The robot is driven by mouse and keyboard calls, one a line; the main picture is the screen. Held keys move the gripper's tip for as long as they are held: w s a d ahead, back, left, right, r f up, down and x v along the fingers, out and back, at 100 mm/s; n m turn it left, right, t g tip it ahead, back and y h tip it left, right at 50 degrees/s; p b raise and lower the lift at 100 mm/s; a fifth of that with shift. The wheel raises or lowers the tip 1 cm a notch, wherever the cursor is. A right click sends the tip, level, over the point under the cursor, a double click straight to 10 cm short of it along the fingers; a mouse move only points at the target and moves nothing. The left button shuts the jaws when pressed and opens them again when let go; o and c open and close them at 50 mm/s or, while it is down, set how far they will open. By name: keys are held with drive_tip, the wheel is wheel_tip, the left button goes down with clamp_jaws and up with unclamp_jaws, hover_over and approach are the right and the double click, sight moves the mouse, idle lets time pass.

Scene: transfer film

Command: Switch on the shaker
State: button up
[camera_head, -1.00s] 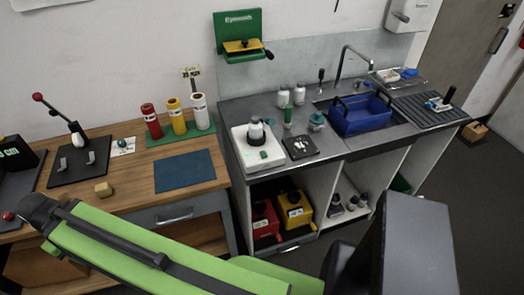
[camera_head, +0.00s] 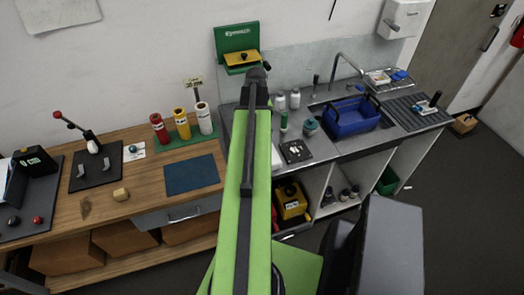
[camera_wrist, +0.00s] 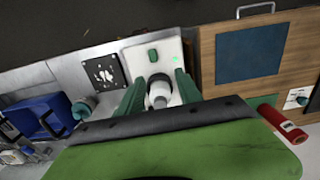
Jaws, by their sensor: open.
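The white shaker (camera_wrist: 170,50) lies ahead of my gripper in the wrist view. It has a dark green switch (camera_wrist: 153,56) near its front edge and a small bright green light (camera_wrist: 176,58). A white-capped bottle (camera_wrist: 158,92) stands on the shaker. My gripper (camera_wrist: 160,77) is open, its two green fingers on either side of the bottle in the picture; whether they touch it I cannot tell. The switch lies beyond the fingertips.
Beside the shaker is a black pad (camera_head: 296,151). Bottles (camera_head: 280,102) and a blue basket (camera_head: 353,117) stand farther right on the steel counter. A wooden bench (camera_head: 150,185) with a blue mat (camera_head: 191,174) and coloured rolls (camera_head: 181,123) is to the left.

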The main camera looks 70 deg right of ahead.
drive_tip(key=f+b, duration=0.5)
drive_tip(key=b, duration=0.1)
drive_tip(key=s+f+b, duration=0.1)
drive_tip(key=f+b, duration=0.4)
drive_tip(key=f, duration=0.1)
drive_tip(key=s+f+b, duration=0.1)
drive_tip(key=f+b, duration=0.5)
drive_tip(key=shift+d+f+b, duration=0.1)
drive_tip(key=shift+d+b, duration=0.25)
drive_tip(key=shift+d, duration=0.05)
clamp_jaws()
